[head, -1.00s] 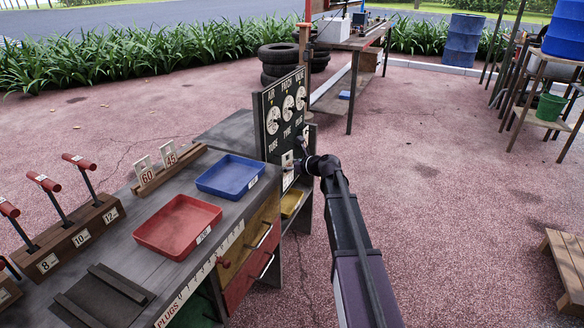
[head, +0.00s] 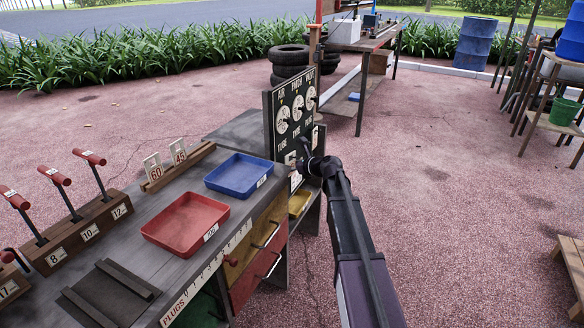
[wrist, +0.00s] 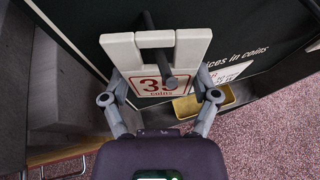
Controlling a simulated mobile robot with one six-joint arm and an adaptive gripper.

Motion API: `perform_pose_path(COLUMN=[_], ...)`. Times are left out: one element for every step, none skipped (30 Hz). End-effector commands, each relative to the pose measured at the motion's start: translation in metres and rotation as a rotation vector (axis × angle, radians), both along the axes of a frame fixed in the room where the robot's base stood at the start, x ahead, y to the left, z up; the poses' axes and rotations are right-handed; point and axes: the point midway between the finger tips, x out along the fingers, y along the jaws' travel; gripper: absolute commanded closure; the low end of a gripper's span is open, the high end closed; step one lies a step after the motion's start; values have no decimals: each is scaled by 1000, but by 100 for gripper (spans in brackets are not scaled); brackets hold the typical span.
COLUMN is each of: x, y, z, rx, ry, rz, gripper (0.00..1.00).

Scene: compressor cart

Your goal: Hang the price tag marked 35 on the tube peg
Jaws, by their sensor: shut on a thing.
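The price tag marked 35 (wrist: 124,54) is a pale plate with a red-framed number and the word coins, with an opening under its top bar. My gripper (wrist: 160,84) is shut on it, one finger at each side. The dark tube peg (wrist: 169,80) shows above the top bar and again in front of the tag's face, and seems to pass through the opening. Whether the tag's weight rests on the peg I cannot tell. In the head view my gripper (head: 308,163) is at the lower part of the dark price board (head: 268,125), and the tag is mostly hidden.
On the cart top are a blue tray (head: 238,175), a red tray (head: 185,224) and a wooden rack (head: 180,167) with tags 60 and 45. A yellow tray (wrist: 205,101) sits below the board. Open paved floor lies to the right.

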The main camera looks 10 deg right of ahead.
Motion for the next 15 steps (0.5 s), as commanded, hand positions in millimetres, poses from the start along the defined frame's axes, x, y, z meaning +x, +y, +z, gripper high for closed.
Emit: perform_pose_path(x=[0,0,0,0,0,0,0,0,0,0,0,0,0,0,0], y=[0,0,0,0,0,0,0,0,0,0,0,0,0,0,0], z=[0,0,0,0,0,0,0,0,0,0,0,0,0,0,0], rx=[0,0,0,0,0,0,0,0,0,0,0,0,0,0,0], ry=[0,0,0,0,0,0,0,0,0,0,0,0,0,0,0], rz=[0,0,0,0,0,0,0,0,0,0,0,0,0,0,0], gripper=[47,47,47,47,47,47,47,47,47,47,47,47,16,7,0])
